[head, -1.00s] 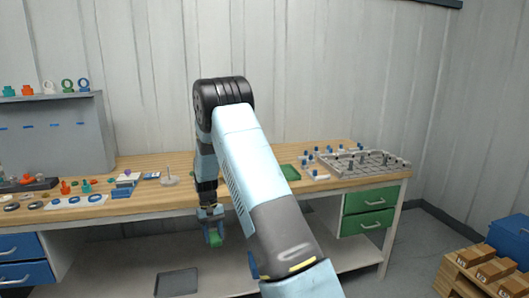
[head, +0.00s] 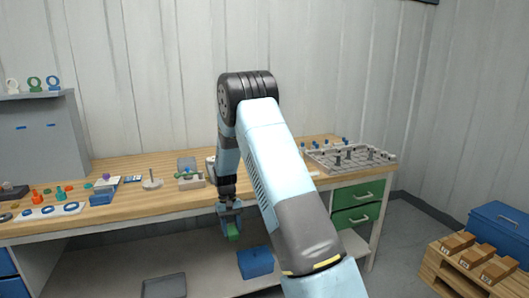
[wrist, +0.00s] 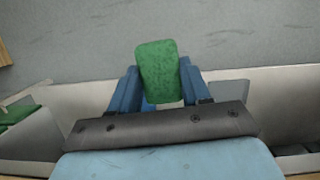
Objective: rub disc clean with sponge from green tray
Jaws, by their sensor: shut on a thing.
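My gripper (head: 230,220) hangs in front of the bench's front edge, pointing down, below the level of the bench top. Its blue fingers are shut on a green sponge (wrist: 157,68), which sticks out past the fingertips in the wrist view. The sponge also shows in the head view (head: 233,232). I cannot tell for sure which item is the disc; a pale round piece with an upright pin (head: 152,182) stands on the bench left of my arm. The green tray is out of sight now, probably behind my arm.
The wooden bench (head: 120,203) holds blue and orange parts at left, a small fixture (head: 189,181) in the middle and a grey grid rack (head: 350,158) at right. A blue box (head: 255,262) sits on the lower shelf. A pallet with cartons (head: 475,262) stands at right.

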